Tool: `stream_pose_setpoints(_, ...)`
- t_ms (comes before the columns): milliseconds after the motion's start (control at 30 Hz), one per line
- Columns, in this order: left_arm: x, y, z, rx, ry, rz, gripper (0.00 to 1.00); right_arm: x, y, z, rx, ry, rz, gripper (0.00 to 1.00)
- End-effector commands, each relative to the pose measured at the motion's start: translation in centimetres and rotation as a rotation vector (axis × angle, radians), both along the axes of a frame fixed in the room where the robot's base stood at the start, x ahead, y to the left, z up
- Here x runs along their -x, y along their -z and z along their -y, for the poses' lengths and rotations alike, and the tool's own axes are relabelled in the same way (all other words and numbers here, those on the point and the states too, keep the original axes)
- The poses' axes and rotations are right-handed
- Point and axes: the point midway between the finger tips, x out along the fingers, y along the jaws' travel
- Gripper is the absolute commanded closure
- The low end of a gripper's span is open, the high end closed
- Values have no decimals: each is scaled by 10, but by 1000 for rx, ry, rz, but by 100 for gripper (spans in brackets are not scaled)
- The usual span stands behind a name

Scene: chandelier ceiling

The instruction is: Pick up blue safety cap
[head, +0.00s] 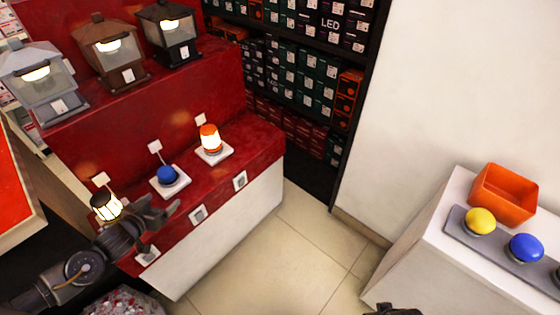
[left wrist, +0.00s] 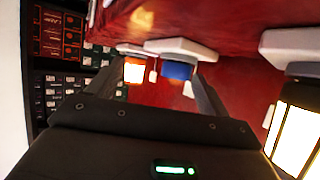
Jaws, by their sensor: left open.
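A small blue cap (head: 168,174) sits on a white square base on the lower red display shelf, between two lit lamps. It also shows in the left wrist view (left wrist: 177,71), framed between my fingers but beyond them. A larger blue dome (head: 525,247) sits on a grey strip on the white counter at the right. My left gripper (head: 163,226) is open and empty at the front of the red shelf, below and apart from the small blue cap. It shows from behind in the left wrist view (left wrist: 150,82).
A lit orange lamp (head: 210,140) and a lit dark lantern (head: 106,206) flank the small cap. Several lanterns stand on the upper step. A yellow dome (head: 480,221) and an orange bin (head: 504,193) are on the right counter. Tiled floor (head: 290,262) is open between.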

Motion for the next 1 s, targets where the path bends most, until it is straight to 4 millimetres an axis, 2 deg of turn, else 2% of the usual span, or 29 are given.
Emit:
stream_pose_setpoints(33,-10,-3,-16,6,-39,23,21,3,5,-6,-10,-5,2,100)
stream_pose_setpoints(100,-18,-16,-31,20,-81,45,21,6,0,-12,-18,-9,1,100)
stream_pose_setpoints(200,-24,-27,-40,33,-111,61,21,8,-5,-15,-23,-11,-1,100)
stream_pose_setpoints(367,-29,-29,-42,36,-118,66,21,8,-9,-16,-24,-12,0,100)
stream_pose_setpoints(700,-72,-10,-43,35,-118,65,21,10,-28,-15,-24,-10,14,100)
stream_pose_setpoints(1000,-82,-6,-43,35,-117,65,21,10,-33,-15,-24,-9,15,100)
